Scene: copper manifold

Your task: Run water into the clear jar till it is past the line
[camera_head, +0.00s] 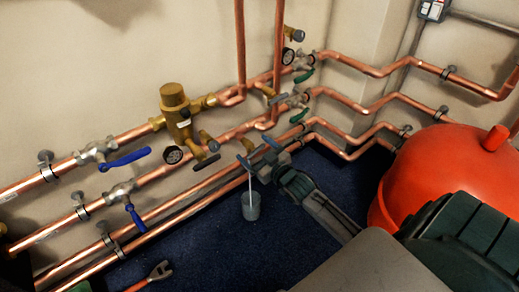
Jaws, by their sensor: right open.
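The clear jar (251,211) looks grey and small and stands upright on the dark blue floor below the lowest copper pipe. A thin pale streak (250,186), like running water, drops from the small tap with a blue handle (245,162) into the jar. The line on the jar and the water level are too small to make out. My right gripper (267,165) is open, just right of the streak and close to the tap, below another blue lever (271,141). Whether it touches the tap is unclear. My left gripper is out of view.
Copper pipes (180,205) with valves, gauges and blue levers run along the wall behind the jar. A large red tank (430,165) stands at the right. A wrench (157,272) lies on the floor at the lower left. Floor around the jar is clear.

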